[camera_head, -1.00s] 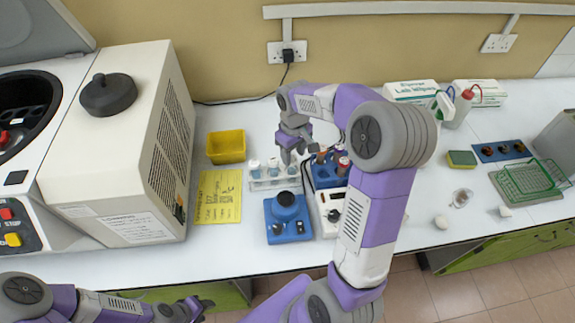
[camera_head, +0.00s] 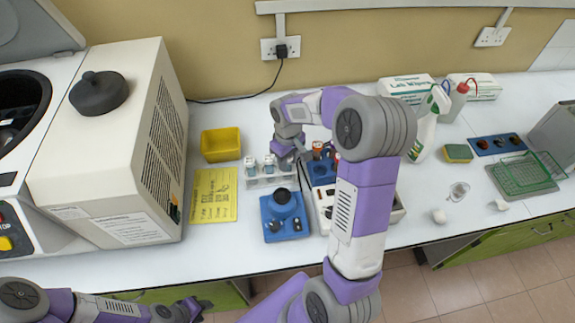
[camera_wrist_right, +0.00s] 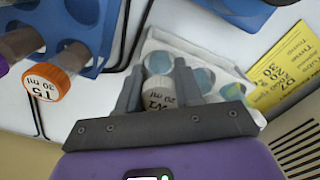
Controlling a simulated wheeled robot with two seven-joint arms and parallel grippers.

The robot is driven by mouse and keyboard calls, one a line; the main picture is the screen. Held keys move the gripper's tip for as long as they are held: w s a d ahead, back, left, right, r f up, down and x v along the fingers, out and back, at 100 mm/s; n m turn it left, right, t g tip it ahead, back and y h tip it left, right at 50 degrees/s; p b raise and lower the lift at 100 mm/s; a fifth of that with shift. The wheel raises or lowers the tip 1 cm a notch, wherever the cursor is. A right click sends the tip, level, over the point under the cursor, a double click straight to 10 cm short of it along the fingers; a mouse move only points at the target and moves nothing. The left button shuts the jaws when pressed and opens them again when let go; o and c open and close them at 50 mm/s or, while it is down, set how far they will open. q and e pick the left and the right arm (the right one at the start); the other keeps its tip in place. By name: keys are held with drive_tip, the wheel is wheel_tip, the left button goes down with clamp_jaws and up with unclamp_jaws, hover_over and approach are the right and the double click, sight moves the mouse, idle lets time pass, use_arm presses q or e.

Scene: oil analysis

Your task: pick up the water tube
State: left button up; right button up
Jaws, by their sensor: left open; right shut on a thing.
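The water tube (camera_wrist_right: 160,95) has a white cap marked W1, 20 ml, and sits between the fingers of my right gripper (camera_wrist_right: 158,78) in the right wrist view. That gripper is shut on it at the white rack (camera_head: 268,181). My right gripper (camera_head: 286,152) hides the tube in the head view, and I cannot tell whether it is raised. Two other pale-capped tubes stand in the rack, one on the left (camera_head: 250,163) and one in the middle (camera_head: 268,162). My left gripper (camera_head: 196,307) is open and empty at the lower left, in front of the bench.
A blue device (camera_head: 284,216) is in front, a yellow card (camera_head: 214,196) and yellow bin (camera_head: 221,145) to the left. A large beige machine (camera_head: 115,150) fills the left side.

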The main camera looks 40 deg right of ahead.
wheel_tip(320, 180, up, 10)
drive_tip(key=shift+r+p, duration=0.1)
drive_tip(key=shift+p, duration=0.85)
